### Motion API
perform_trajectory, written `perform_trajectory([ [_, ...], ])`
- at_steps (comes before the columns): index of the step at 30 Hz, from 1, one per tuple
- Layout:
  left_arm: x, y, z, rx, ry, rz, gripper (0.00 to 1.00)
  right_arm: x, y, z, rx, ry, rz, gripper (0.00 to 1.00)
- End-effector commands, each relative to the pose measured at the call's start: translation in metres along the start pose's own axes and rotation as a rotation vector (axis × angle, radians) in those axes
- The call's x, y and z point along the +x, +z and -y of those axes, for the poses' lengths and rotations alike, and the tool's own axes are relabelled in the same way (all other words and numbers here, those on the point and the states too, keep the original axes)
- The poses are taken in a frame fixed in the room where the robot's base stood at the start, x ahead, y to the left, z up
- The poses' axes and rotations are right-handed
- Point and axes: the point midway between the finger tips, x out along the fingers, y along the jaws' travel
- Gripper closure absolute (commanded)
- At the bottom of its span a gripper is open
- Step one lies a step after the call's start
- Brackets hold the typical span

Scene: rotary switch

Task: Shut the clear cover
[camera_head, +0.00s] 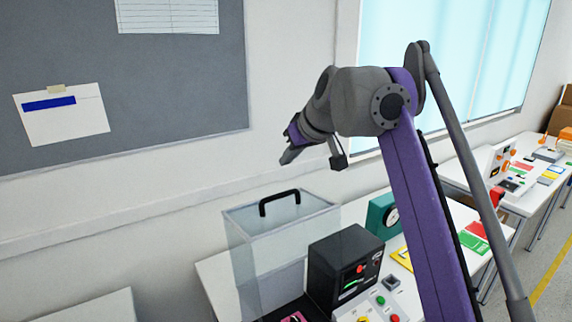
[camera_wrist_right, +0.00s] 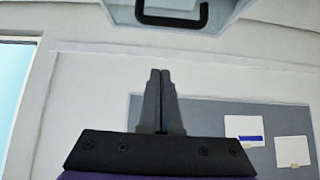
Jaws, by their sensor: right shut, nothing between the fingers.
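The clear cover (camera_head: 272,250) is a see-through box shape with a black handle (camera_head: 279,196) on its upper face. It stands upright on the table, at the left of the black device. Its lower end and hinge are hard to make out. My right gripper (camera_head: 289,155) is above the handle and apart from it, with its fingers shut and empty. In the right wrist view the closed fingertips (camera_wrist_right: 160,72) point toward the cover (camera_wrist_right: 225,12), whose handle (camera_wrist_right: 172,18) shows at the top edge. My left gripper is out of view.
A black device (camera_head: 342,262) with a lit display stands right of the cover, with a button panel (camera_head: 380,305) in front. A teal gauge (camera_head: 384,215) is behind it. The wall and grey board (camera_head: 180,90) are behind. My right arm hides part of the table.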

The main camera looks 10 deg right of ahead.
Motion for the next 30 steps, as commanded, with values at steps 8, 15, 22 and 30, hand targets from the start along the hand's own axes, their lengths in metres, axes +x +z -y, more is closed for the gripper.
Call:
perform_trajectory([
  [8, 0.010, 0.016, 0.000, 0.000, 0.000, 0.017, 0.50, 0.063, 0.003, 0.001, 0.000, -0.002, 0.003, 1.00],
  [15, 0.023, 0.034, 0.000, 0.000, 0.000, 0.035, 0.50, 0.080, 0.024, 0.000, 0.003, 0.000, 0.004, 1.00],
  [22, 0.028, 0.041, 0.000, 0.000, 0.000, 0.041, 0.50, 0.072, 0.038, 0.000, 0.001, 0.001, 0.002, 1.00],
  [30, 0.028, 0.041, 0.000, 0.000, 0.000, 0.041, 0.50, 0.069, 0.039, 0.000, 0.000, 0.000, 0.000, 1.00],
])
